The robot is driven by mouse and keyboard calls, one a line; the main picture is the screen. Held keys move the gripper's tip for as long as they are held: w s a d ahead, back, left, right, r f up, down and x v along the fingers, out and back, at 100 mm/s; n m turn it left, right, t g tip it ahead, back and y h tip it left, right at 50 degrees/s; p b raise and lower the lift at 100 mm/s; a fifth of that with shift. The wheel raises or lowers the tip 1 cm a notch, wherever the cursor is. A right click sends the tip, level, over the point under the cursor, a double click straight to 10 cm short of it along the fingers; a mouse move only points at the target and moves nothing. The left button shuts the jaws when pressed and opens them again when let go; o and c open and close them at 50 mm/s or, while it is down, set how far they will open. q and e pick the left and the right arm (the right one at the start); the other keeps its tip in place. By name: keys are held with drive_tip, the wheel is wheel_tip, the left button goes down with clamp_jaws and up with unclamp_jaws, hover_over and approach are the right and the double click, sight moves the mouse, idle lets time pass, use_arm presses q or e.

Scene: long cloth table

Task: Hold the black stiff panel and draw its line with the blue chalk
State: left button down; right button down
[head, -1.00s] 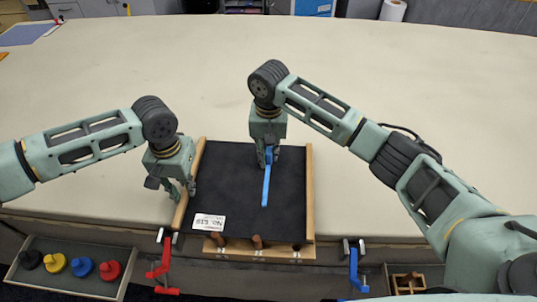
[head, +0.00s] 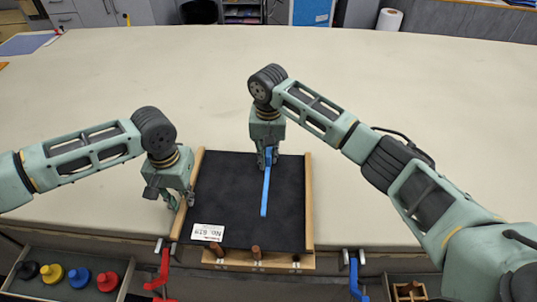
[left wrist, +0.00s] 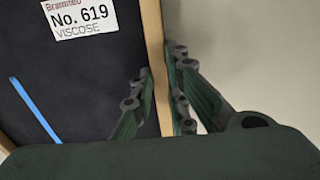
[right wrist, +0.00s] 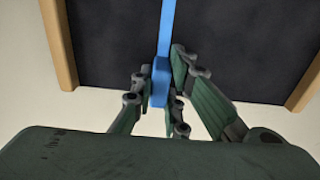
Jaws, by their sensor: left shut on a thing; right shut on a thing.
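The black panel (head: 233,205) lies flat at the table's front edge, with wooden strips along its left and right sides and a white label at its front left. My left gripper (head: 176,201) is shut on the panel's left wooden strip (left wrist: 154,60), one finger on each side of it. My right gripper (head: 267,160) is shut on the blue chalk (right wrist: 160,85) at the panel's far edge. A straight blue line (head: 265,195) runs on the black face from the chalk toward the front, ending short of the front edge. The chalk's tip is hard to make out.
A tray with black, yellow, blue and red knobbed pieces (head: 79,277) is at the lower left. A red clamp (head: 162,270) and a blue clamp (head: 355,275) sit at the front edge. A small wooden box (head: 408,291) is at the lower right. The table behind is clear.

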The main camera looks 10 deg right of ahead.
drive_tip(key=shift+r, duration=3.55)
use_arm(q)
drive_tip(key=c, duration=1.6)
unclamp_jaws()
drive_tip(key=shift+c, duration=0.2)
wheel_tip(320, 180, up, 12)
use_arm(e)
drive_tip(key=shift+f, duration=0.1)
